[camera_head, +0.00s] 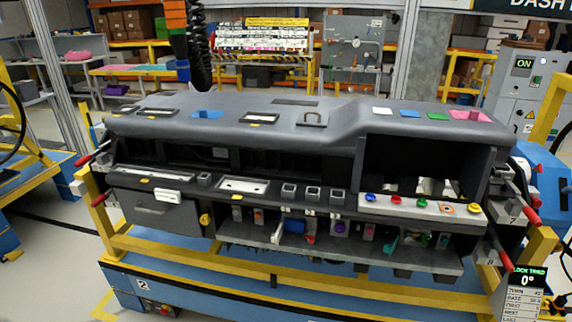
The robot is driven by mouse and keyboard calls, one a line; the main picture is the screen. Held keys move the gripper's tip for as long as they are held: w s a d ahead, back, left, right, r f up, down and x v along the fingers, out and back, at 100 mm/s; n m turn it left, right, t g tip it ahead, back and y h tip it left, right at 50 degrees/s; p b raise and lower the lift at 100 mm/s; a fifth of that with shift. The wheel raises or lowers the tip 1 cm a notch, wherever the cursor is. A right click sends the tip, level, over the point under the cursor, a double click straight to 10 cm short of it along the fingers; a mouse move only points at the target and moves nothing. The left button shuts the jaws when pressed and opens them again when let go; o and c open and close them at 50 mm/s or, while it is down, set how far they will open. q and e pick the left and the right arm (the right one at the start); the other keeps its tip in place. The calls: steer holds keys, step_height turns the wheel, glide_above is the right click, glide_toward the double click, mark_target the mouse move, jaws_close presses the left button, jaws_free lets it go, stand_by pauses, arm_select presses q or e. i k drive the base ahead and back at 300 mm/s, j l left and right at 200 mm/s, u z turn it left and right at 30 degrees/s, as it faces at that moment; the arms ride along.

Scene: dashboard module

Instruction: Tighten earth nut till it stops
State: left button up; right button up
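The dark grey dashboard module (235,123) lies across a yellow and blue stand in the middle of the head view. I cannot single out the earth nut; it is hidden or too small to tell. Small coloured parts sit along the module's lower openings, among them a blue part (294,226), a purple part (340,229) and a green part (389,243). Neither of my grippers shows in this view.
A small display (526,281) at lower right reads 0°. Red-handled clamps (527,214) stick out at both ends of the module. The stand's yellow rail (290,270) runs along the front. A grey cabinet (522,80) marked ON stands behind at right. Grey floor is free at lower left.

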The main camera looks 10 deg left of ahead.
mark_target(409, 238)
steer(key=i+l+z, duration=0.2)
steer(key=i, duration=0.15)
steer(key=i+l+z, duration=0.25)
steer(key=i, duration=0.15)
steer(key=j+u, duration=0.1)
steer(key=u, duration=1.2)
steer(key=z, duration=1.15)
